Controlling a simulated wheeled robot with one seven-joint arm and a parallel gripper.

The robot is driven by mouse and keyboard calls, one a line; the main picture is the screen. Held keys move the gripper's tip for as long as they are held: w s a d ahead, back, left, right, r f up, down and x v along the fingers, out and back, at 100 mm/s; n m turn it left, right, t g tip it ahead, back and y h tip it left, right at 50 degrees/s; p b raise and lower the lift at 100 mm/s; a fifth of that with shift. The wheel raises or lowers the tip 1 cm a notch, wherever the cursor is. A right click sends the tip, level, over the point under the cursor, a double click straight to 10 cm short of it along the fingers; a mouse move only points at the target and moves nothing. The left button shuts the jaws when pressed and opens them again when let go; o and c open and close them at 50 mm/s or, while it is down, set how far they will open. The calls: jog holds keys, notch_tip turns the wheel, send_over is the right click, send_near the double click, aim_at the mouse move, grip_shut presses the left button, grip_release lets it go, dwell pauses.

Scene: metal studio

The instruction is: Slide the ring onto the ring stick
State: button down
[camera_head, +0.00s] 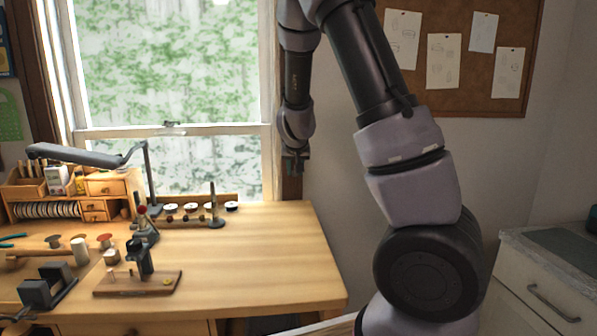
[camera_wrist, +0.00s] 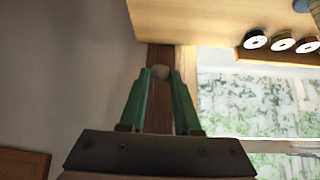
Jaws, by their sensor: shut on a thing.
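The ring stick (camera_head: 215,207) is a thin dark upright rod on a round base at the back of the wooden workbench. Part of its blue-grey base shows at the top right edge of the wrist view (camera_wrist: 302,5). My gripper (camera_head: 295,168) hangs in the air to the right of the stick, by the window's right frame. In the wrist view, the green fingers of my gripper (camera_wrist: 160,76) are shut on a small, round, greyish thing between their tips, which looks like the ring (camera_wrist: 159,73). Its details are too blurred to tell. The ring cannot be made out in the head view.
The workbench (camera_head: 270,250) is clear in its middle and right. Several spools (camera_head: 191,207) on a rack stand left of the stick. A desk lamp (camera_head: 90,155) and a small tool on a wooden board (camera_head: 140,280) are at the left. A window (camera_head: 170,70) is behind.

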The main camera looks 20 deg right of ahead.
jog(key=w+a+r+n+y, duration=0.2)
jog(key=a+n+y, duration=0.15)
jog(key=a, duration=0.95)
jog(key=w+a+r+n+y, duration=0.2)
jog(key=w+a+r+n, duration=0.15)
jog(key=a, duration=0.95)
jog(key=shift+h, duration=0.25)
jog(key=shift+s+d+f, duration=0.15)
jog(key=shift+f, duration=1.1)
jog(key=shift+s+d+f, duration=0.1)
jog(key=shift+s+f, duration=0.05)
jog(key=shift+f, duration=1.1)
jog(key=shift+f, duration=1.65)
jog(key=c, duration=0.5)
grip_release()
jog(key=shift+c, duration=0.2)
